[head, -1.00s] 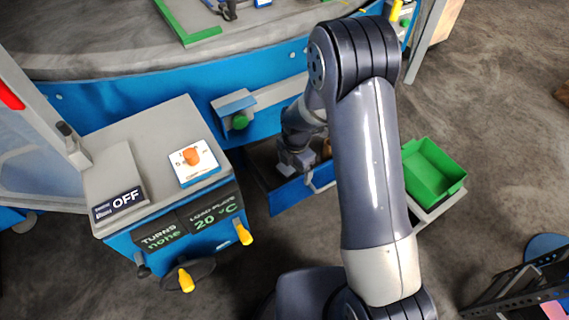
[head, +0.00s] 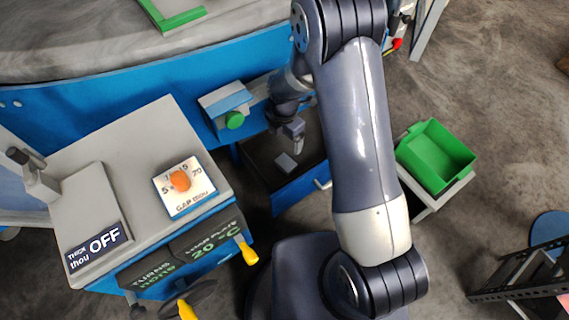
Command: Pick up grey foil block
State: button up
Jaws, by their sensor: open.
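A small grey block (head: 286,162) lies in the open drawer (head: 262,185) under the blue machine; I take it as the grey foil block. My gripper (head: 296,145) is open over the drawer, just above and slightly right of the block. The fingers look empty and apart from the block. My arm's upper links hide the drawer's right part.
A control box (head: 120,165) with an orange knob (head: 181,180) and displays stands at left. A green bin (head: 435,155) sits to the right of my arm. Yellow handles (head: 247,250) stick out from the control box.

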jog(key=b, duration=0.4)
send_over(286, 163)
notch_tip(286, 163, down, 5)
jog(key=f, duration=0.3)
jog(key=f+b, duration=0.1)
jog(key=f, duration=0.1)
jog(key=shift+w+a+f, duration=0.2)
jog(key=shift+w+a, duration=0.05)
jog(key=shift+w, duration=0.05)
jog(key=f, duration=0.4)
jog(key=shift+s+d+f+b, duration=0.1)
jog(key=shift+s+d+b, duration=0.1)
jog(key=shift+d+b, duration=0.15)
jog(key=shift+a+f, duration=0.1)
jog(key=shift+f, duration=0.5)
jog(key=shift+c, duration=0.3)
jog(key=c, duration=1)
jog(key=shift+r, duration=0.1)
